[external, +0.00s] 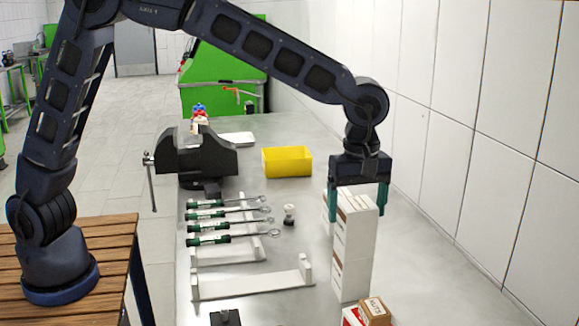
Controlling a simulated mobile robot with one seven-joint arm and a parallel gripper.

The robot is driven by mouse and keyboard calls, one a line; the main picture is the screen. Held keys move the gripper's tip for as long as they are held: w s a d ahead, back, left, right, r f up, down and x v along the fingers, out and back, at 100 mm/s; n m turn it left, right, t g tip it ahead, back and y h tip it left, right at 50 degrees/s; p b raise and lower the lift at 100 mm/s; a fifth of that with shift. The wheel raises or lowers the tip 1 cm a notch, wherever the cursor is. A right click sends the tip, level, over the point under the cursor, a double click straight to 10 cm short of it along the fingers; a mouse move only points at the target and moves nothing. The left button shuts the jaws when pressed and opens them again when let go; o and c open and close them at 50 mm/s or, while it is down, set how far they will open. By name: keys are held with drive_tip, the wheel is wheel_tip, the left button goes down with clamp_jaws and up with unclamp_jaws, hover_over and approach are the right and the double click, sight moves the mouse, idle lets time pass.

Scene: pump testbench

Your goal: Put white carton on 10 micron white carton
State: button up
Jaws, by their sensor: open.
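A tall column of white carton (354,238) stands on the bench at the right, and a seam partway down suggests one white carton on top of a lower one (351,280). The column looks upright. My gripper (358,208) points down over its top, open, with one teal finger on each side of the upper carton. I cannot tell whether the fingers touch it. A further white carton edge shows just behind, at the left finger. The printing is too small to read, so I cannot tell which carton is the 10 micron one.
A small brown box (375,311) and a red-and-white box (352,317) sit in front of the column. A yellow bin (287,162), a black vise (196,157) and green-handled tools on a white rack (254,287) are to the left. A white wall (470,160) borders the right.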

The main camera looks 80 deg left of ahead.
wheel_tip(320, 180, up, 8)
drive_tip(key=shift+a+r, duration=0.1)
drive_tip(key=shift+r, duration=0.05)
drive_tip(key=s+a+r+m+t, duration=0.1)
drive_tip(key=s+a+r+m, duration=0.35)
drive_tip(key=s+a, duration=0.45)
drive_tip(key=s+a+r+m+t, duration=0.1)
drive_tip(key=s+a+r+m, duration=0.5)
drive_tip(key=s, duration=0.5)
drive_tip(key=s+a+f+m+t, duration=0.1)
drive_tip(key=s+a+f+m, duration=0.1)
drive_tip(key=s, duration=0.6)
drive_tip(key=s+a+f+m, duration=0.3)
drive_tip(key=s+a, duration=0.1)
drive_tip(key=s, duration=0.4)
drive_tip(key=s+a+f+m+t, duration=0.1)
drive_tip(key=s+a+f+m, duration=0.1)
drive_tip(key=s, duration=0.6)
drive_tip(key=shift+s+a+f+t, duration=0.3)
drive_tip(key=shift+a+f, duration=0.15)
drive_tip(key=shift+a, duration=0.05)
